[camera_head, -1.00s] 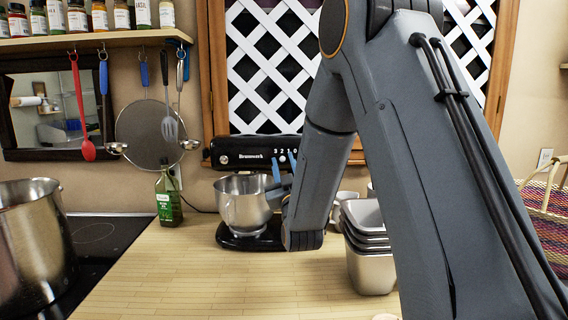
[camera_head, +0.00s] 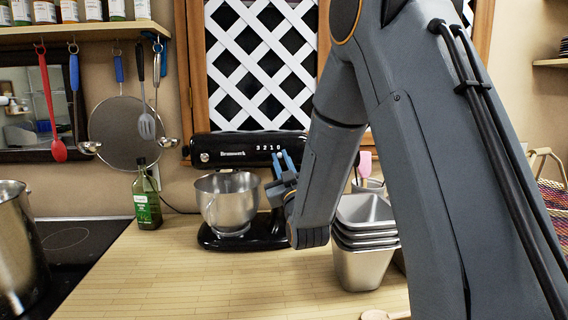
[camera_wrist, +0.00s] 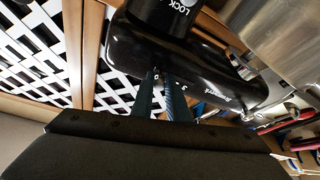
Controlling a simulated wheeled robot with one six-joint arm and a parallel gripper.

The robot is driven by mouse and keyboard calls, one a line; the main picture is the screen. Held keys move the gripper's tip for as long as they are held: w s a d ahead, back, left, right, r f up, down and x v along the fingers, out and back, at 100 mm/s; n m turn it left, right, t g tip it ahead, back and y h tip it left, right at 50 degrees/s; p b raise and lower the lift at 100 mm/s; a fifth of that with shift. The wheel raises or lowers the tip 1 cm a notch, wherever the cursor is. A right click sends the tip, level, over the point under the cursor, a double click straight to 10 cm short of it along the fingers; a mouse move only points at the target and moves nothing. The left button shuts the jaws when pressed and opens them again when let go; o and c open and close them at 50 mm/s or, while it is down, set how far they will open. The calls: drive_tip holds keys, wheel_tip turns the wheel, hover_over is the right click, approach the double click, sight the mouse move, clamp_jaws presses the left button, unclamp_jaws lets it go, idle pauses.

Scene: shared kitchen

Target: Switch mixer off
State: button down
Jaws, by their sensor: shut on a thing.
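The black mixer (camera_head: 243,148), with a steel bowl (camera_head: 228,203) under its head, stands at the back of the counter. In the wrist view the mixer head (camera_wrist: 225,78) fills the upper middle. My gripper (camera_head: 281,156) is at the side of the head, just under the marks, with its blue fingers pointing up. The fingers (camera_wrist: 161,82) also reach the marks in the wrist view. They are shut on the small speed knob, which they mostly hide; its exact setting cannot be told.
Stacked steel pans (camera_head: 364,240) stand right of the mixer, close to my forearm. A green bottle (camera_head: 147,200) stands left of it, and a large pot (camera_head: 12,245) is on the stove. A wooden spoon (camera_head: 385,315) lies at the front. The counter's front middle is clear.

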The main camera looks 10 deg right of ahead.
drive_tip(key=shift+d, duration=0.2)
drive_tip(key=c, duration=1.8)
unclamp_jaws()
drive_tip(key=shift+d, duration=0.2)
drive_tip(key=shift+a, duration=0.15)
drive_tip(key=b+v, duration=0.2)
drive_tip(key=v, duration=0.6)
drive_tip(key=shift+b, duration=0.3)
